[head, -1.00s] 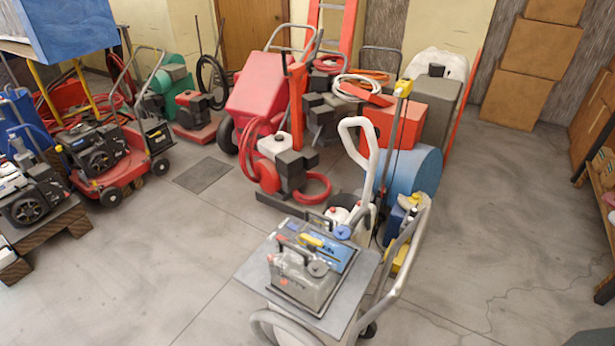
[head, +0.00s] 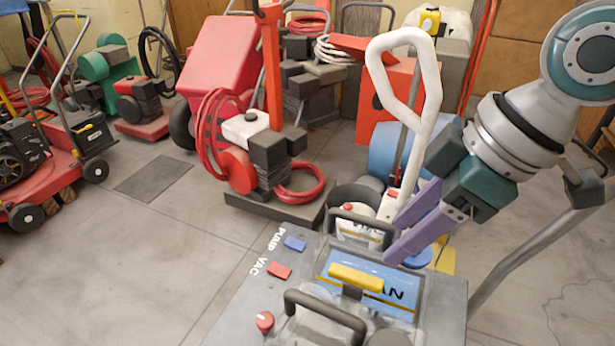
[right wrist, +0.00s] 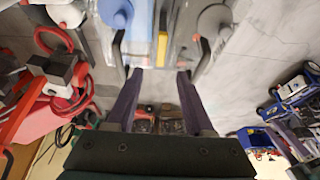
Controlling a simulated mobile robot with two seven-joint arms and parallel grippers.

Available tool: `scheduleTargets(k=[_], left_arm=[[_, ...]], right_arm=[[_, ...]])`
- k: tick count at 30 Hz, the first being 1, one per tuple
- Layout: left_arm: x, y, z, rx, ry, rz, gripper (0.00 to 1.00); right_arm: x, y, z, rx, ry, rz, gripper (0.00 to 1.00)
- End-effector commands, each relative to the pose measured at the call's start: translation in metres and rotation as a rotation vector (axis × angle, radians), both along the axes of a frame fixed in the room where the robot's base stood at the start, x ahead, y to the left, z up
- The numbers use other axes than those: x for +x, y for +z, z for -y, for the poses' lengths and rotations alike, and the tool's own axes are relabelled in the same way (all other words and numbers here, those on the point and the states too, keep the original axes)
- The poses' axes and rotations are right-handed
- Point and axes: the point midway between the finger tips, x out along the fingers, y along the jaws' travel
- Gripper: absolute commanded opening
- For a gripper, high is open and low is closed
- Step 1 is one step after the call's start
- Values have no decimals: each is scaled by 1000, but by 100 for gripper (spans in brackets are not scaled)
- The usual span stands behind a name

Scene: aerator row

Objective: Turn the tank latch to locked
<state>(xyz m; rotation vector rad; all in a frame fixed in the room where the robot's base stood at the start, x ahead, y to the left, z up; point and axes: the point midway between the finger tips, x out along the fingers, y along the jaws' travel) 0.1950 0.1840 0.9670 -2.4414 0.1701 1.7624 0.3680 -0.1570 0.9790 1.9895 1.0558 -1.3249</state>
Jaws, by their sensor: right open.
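The tank latch (head: 356,278) is a yellow bar on a dark mount. It lies crosswise over the blue tank top (head: 398,292), which carries partly covered white lettering. In the right wrist view the yellow latch (right wrist: 162,48) shows beyond the fingertips, between the two finger lines. My right gripper (head: 391,244) has purple fingers, open and empty, above and to the right of the latch in the head view. Its spread fingers (right wrist: 160,73) also show in the right wrist view, apart from the latch. My left gripper is not in view.
Black carrying handles (head: 325,314) stand close to the latch. The grey cart top (head: 238,318) has a red knob (head: 265,321) and PUMP and VAC markings. A white looped handle (head: 432,95) rises behind the tank. Open floor (head: 120,250) lies left.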

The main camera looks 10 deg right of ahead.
Motion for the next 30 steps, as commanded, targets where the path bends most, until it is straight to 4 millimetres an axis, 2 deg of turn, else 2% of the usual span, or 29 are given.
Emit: scheduleTargets(k=[5,12,16,21,29,30], left_arm=[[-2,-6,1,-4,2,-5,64],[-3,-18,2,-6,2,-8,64],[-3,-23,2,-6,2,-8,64],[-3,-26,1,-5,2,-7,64],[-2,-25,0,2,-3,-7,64],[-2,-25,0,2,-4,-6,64]], right_arm=[[4,-18,-6,2,-1,-3,52],[14,-62,-21,2,-2,-2,52],[19,-80,-27,1,-1,-1,52],[22,-90,-30,0,0,0,52],[22,-91,-31,-1,0,1,52],[22,-91,-31,-1,0,1,49]])
